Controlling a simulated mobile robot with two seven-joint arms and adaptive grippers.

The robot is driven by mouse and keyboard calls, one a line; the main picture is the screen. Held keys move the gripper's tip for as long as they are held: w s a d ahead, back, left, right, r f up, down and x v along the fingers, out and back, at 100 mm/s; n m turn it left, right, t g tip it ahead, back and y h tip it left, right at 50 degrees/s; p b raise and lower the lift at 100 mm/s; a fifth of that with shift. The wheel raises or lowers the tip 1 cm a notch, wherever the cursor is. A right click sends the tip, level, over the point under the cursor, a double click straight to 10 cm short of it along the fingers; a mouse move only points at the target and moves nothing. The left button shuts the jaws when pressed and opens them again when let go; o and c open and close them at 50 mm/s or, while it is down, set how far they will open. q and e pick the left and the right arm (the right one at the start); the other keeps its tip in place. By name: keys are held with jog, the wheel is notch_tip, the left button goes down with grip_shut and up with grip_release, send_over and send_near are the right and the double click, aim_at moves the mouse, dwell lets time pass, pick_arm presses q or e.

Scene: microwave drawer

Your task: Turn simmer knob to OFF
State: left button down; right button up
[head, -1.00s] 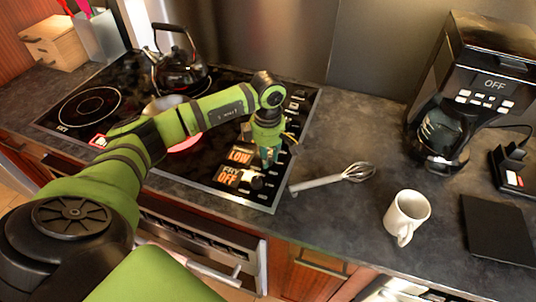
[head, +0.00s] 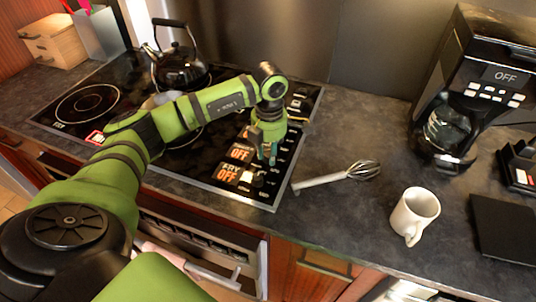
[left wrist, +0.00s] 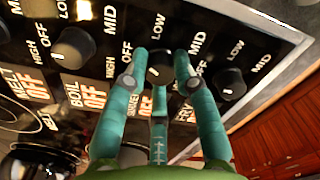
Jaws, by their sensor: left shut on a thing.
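The stove control panel lies along the cooktop's right edge. Its simmer display (head: 239,153) reads OFF, and the fry display (head: 228,173) nearer the front also reads OFF. My left gripper (head: 268,158) reaches down onto the panel. In the left wrist view the gripper's teal fingers (left wrist: 155,72) are shut on the dark round simmer knob (left wrist: 160,66), with a finger on each side. The fingers partly cover the simmer label and its display there. The fry knob (left wrist: 229,84) stands free to the right, and the boil knob (left wrist: 74,48) to the left. My right gripper is not in view.
A black kettle (head: 180,68) stands at the back of the cooktop (head: 60,120). A whisk (head: 335,178), a white mug (head: 414,214) and a coffee maker (head: 455,110) are on the counter to the right. Other knobs flank the gripper closely.

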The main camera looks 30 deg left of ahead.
pick_arm(q)
jog(key=n, duration=0.2)
jog(key=n+b, duration=0.1)
jog(key=n, duration=0.1)
jog(key=shift+w+d, duration=0.15)
jog(key=shift+n, duration=1)
jog(key=shift+r, duration=0.15)
jog(key=c, duration=1.1)
grip_release()
jog(key=shift+w, duration=0.1)
jog(key=shift+c, duration=0.2)
jog(key=shift+o, duration=0.8)
jog(key=shift+w, duration=0.1)
notch_tip(320, 180, up, 12)
